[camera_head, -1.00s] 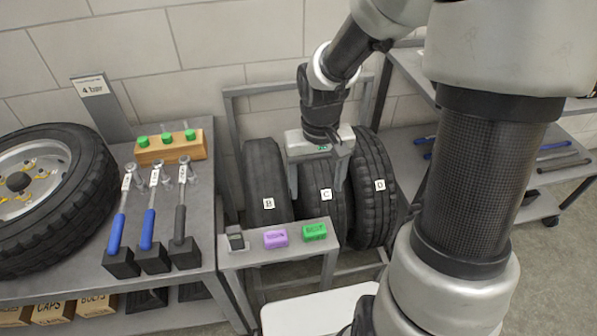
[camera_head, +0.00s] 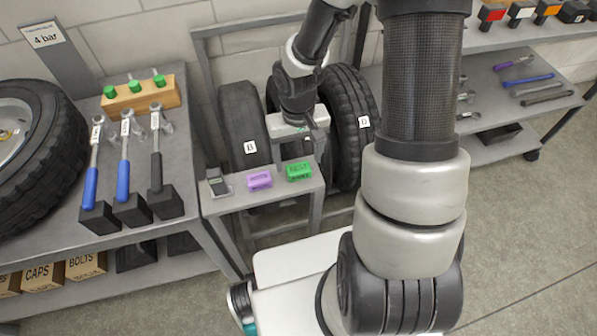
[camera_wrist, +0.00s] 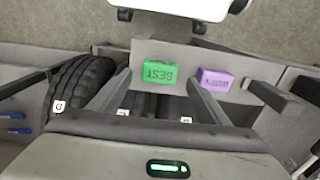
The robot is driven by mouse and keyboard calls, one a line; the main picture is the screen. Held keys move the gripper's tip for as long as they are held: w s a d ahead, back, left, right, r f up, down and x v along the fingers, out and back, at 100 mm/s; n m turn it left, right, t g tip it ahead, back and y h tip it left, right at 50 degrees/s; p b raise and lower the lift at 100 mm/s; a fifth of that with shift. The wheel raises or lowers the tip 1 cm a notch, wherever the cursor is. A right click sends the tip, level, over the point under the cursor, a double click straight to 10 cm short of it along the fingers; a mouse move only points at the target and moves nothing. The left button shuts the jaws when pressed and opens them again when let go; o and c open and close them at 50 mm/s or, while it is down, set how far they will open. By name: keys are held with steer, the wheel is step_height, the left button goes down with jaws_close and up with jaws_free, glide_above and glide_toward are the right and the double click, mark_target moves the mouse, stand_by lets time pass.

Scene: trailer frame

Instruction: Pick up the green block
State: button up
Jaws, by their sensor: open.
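The green block (camera_head: 299,171), marked "BEST", lies at the right end of a narrow grey shelf (camera_head: 222,204) in front of the tires. My gripper (camera_head: 298,158) is open and empty, just behind the green block in the head view. In the wrist view the green block (camera_wrist: 160,74) shows upside down, in line with the gap between the two fingers of my gripper (camera_wrist: 158,82). The fingers are not closed on it. I cannot tell their exact height above the shelf.
A purple block (camera_head: 259,180) lies left of the green one, and a small grey device (camera_head: 218,183) stands further left. Tires B (camera_head: 243,125) and D (camera_head: 350,112) stand behind. A bench (camera_head: 190,185) with blue-handled tools (camera_head: 124,165) is at left.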

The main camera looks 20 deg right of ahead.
mark_target(298, 168)
step_height(298, 168, down, 3)
steer(key=shift+s+f+b, duration=0.1)
steer(key=shift+f+b, duration=0.1)
steer(key=shift+b, duration=0.2)
steer(key=shift+r, duration=0.1)
steer(key=c, duration=1.2)
